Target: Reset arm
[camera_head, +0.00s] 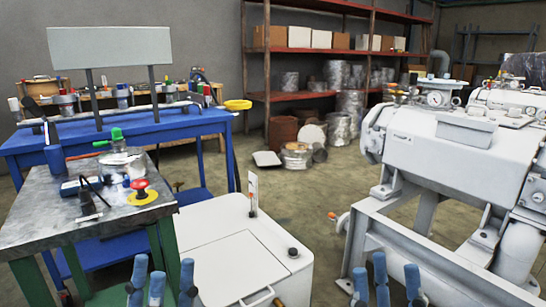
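My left gripper (160,276) shows at the bottom edge, left of centre. Its blue fingers point up and are spread apart, with nothing seen between them. It is in front of the metal-topped workbench (40,212) and the white cabinet (222,225). My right gripper (385,272) shows at the bottom edge, right of centre. Its blue fingers are also spread apart and look empty. It is in front of the frame of the large white vacuum machine (418,165). The palms and wrists of both grippers are cut off by the picture's edge.
The workbench carries a red emergency button on a yellow base (142,193) and a green-topped glass vessel (118,160). A blue table (190,125) stands behind it. Shelves (300,95) line the back wall. Open floor (320,185) lies between cabinet and machine.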

